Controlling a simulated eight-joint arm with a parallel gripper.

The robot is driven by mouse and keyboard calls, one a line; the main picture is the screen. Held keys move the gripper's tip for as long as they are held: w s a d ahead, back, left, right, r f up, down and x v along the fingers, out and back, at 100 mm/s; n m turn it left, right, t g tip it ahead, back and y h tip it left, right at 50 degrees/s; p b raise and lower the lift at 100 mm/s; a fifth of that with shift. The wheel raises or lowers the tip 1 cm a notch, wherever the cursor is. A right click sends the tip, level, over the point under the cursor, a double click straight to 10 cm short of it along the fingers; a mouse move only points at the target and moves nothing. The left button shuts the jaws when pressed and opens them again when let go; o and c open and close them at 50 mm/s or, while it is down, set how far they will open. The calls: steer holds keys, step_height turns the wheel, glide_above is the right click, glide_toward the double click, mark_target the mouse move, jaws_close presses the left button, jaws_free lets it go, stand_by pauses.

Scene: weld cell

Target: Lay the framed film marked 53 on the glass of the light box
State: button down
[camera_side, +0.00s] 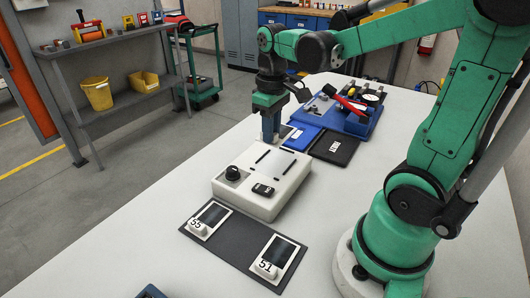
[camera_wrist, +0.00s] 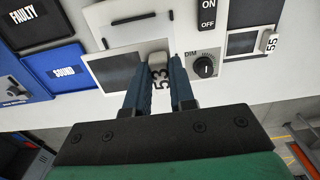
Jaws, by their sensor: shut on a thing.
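The framed film marked 53 (camera_wrist: 112,74) has a dark pane in a white frame. Its tab (camera_wrist: 158,72) is between the two fingers of my gripper (camera_wrist: 160,62), which is shut on it. In the wrist view the film overlaps the white light box (camera_wrist: 125,36); whether it touches the glass I cannot tell. In the side view my gripper (camera_side: 270,138) points down at the far edge of the light box (camera_side: 262,205), and the film cannot be made out there. The box has dark strips, a DIM knob (camera_wrist: 205,67) and an ON/OFF switch (camera_wrist: 208,14).
Films marked 55 (camera_side: 210,218) and 51 (camera_side: 274,257) lie on a dark mat (camera_side: 232,250) before the box. A blue SOUND tray (camera_wrist: 66,67) and black FAULTY tray (camera_wrist: 34,23) lie beside it.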

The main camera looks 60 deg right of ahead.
mark_target(271, 170)
steer(key=shift+f, duration=3.4)
steer(key=shift+f, duration=0.1)
steer(key=c, duration=0.7)
jaws_free()
steer(key=shift+o, duration=0.2)
steer(key=shift+r, duration=3.55)
steer(key=shift+a, duration=0.15)
steer(key=a+r+t, duration=0.1)
steer(key=a+t, duration=0.6)
steer(key=a, duration=0.1)
steer(key=shift+a+r, duration=0.2)
steer(key=shift+a, duration=0.15)
